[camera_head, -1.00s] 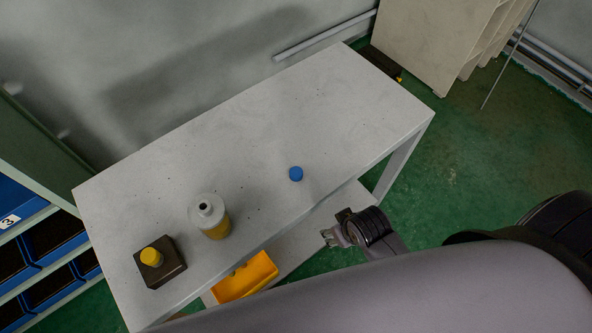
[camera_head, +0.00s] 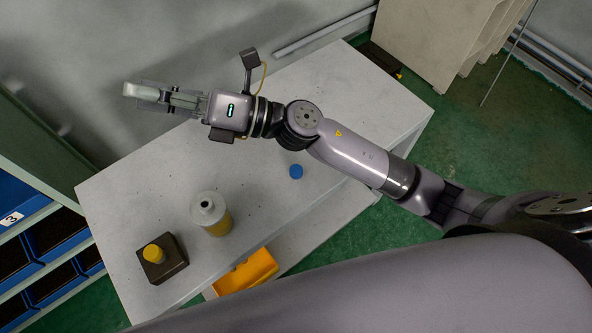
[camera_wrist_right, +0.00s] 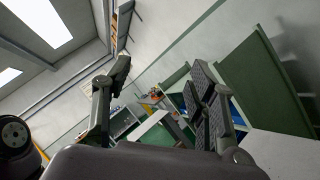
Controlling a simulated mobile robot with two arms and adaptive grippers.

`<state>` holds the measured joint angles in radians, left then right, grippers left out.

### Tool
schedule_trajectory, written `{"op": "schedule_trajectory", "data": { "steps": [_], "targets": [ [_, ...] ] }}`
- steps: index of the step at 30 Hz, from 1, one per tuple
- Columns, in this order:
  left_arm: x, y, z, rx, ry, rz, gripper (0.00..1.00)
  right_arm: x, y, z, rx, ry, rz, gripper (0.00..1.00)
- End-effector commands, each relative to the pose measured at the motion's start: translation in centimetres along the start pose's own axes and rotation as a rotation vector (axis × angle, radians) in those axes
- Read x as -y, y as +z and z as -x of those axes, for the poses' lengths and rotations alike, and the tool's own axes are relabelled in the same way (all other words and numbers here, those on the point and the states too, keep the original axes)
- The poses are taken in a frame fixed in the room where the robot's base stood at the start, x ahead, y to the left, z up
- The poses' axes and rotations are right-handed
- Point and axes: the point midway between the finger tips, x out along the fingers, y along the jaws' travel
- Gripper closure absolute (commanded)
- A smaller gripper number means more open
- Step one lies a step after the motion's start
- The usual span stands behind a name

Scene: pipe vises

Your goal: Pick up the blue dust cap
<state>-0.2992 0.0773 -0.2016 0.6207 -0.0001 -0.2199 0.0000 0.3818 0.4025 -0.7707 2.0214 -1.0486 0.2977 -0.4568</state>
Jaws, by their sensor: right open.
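The blue dust cap (camera_head: 296,171) lies on the grey table top (camera_head: 370,110), just below my right forearm in the head view. My right gripper (camera_head: 130,90) reaches across to the upper left, above the table's back edge in the picture and well away from the cap. In the right wrist view my right gripper (camera_wrist_right: 160,95) has its fingers spread with nothing between them. The cap does not show in the right wrist view. My left gripper is not in view.
A bottle with a yellowish lower part (camera_head: 212,215) and a dark block with a yellow knob (camera_head: 162,262) stand on the table's left part. A yellow bin (camera_head: 246,273) sits on the lower shelf. Blue bins (camera_head: 45,234) fill a rack at left.

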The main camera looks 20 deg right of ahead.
Motion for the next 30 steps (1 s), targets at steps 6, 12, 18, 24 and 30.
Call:
{"op": "schedule_trajectory", "data": {
  "steps": [6, 12, 18, 24, 30],
  "targets": [
    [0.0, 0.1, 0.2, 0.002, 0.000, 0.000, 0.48, 2.7, -10.4, 3.3, -0.762, 0.075, 0.590, 0.47],
    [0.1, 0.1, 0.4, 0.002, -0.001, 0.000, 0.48, 10.8, -9.8, 14.2, -1.455, -0.002, 0.950, 0.47],
    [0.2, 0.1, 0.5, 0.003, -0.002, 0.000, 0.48, 14.3, -3.2, 22.8, -1.921, -0.141, 1.062, 0.47],
    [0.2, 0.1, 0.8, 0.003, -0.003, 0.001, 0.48, 15.2, -0.6, 25.9, -2.077, -0.206, 1.062, 0.47],
    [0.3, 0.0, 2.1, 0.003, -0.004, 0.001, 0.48, 17.8, -2.8, 27.3, -2.083, -0.204, 1.056, 0.47]
  ]
}}
